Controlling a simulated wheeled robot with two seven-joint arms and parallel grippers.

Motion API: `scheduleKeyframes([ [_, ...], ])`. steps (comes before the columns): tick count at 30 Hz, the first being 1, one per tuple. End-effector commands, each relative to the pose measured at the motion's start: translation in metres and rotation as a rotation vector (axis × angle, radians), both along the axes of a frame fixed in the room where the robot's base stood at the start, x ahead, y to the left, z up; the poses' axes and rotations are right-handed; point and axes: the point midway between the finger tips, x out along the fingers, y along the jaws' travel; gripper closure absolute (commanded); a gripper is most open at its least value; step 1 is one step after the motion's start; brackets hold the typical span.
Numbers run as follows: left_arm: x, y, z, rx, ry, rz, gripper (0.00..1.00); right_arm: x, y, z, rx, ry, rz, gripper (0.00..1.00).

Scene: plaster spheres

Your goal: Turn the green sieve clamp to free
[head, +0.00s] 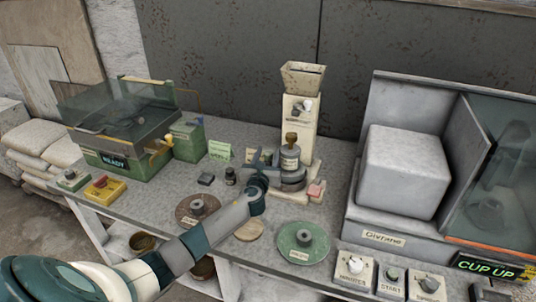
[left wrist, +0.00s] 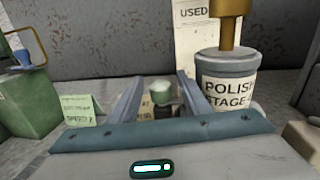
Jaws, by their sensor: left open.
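A small upright knob with a pale green top and dark body (left wrist: 161,93) shows between my fingers in the left wrist view. It may be the green sieve clamp, but no label on it can be read. My left gripper (head: 266,160) is open, with its two blue-grey fingers apart and apparently nothing gripped. In the left wrist view the fingers (left wrist: 157,95) frame the knob, and I cannot tell if they touch it. In the head view the gripper hides that spot. It stands just left of the "POLISH STAGE" jar (head: 290,158), which also shows in the wrist view (left wrist: 228,85).
A green machine with a clear lid and "READY" display (head: 112,160) stands left, beside a green box (head: 187,140). A cream dispenser (head: 300,112) stands behind the jar. A brown disc (head: 184,211) and green disc (head: 290,248) lie in front. A grey cabinet (head: 372,230) fills the right.

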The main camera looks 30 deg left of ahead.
Motion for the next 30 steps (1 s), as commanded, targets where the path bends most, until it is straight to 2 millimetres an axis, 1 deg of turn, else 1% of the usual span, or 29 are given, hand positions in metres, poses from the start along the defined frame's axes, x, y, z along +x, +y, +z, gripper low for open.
scheduleKeyframes([
  [4, 0.000, 0.000, 0.000, 0.000, 0.000, 0.000, 0.57, 0.000, 0.000, 0.000, 0.000, 0.001, 0.000, 1.00],
  [5, 0.000, 0.000, 0.000, 0.000, 0.000, 0.000, 0.59, 0.000, 0.000, 0.000, 0.000, 0.001, 0.000, 1.00],
  [6, 0.000, 0.000, 0.000, 0.000, 0.000, 0.000, 0.69, 0.000, 0.000, 0.000, 0.000, 0.001, 0.000, 1.00],
  [8, 0.000, 0.000, 0.000, 0.000, 0.000, 0.000, 0.83, 0.000, 0.000, 0.000, 0.000, 0.001, 0.000, 1.00],
  [9, 0.000, 0.000, 0.000, 0.000, 0.000, 0.000, 0.93, -0.001, 0.001, 0.000, 0.001, 0.001, 0.000, 1.00],
  [10, 0.000, 0.000, 0.000, 0.000, 0.000, 0.000, 0.98, -0.001, 0.001, 0.000, 0.001, 0.001, 0.000, 1.00],
  [22, -0.001, 0.001, -0.001, 0.001, 0.000, -0.037, 0.98, -0.001, 0.007, -0.003, 0.007, 0.002, -0.002, 1.00],
  [30, -0.001, 0.002, -0.002, 0.005, 0.001, -0.169, 0.98, -0.001, 0.006, -0.014, 0.006, 0.001, -0.002, 1.00],
])
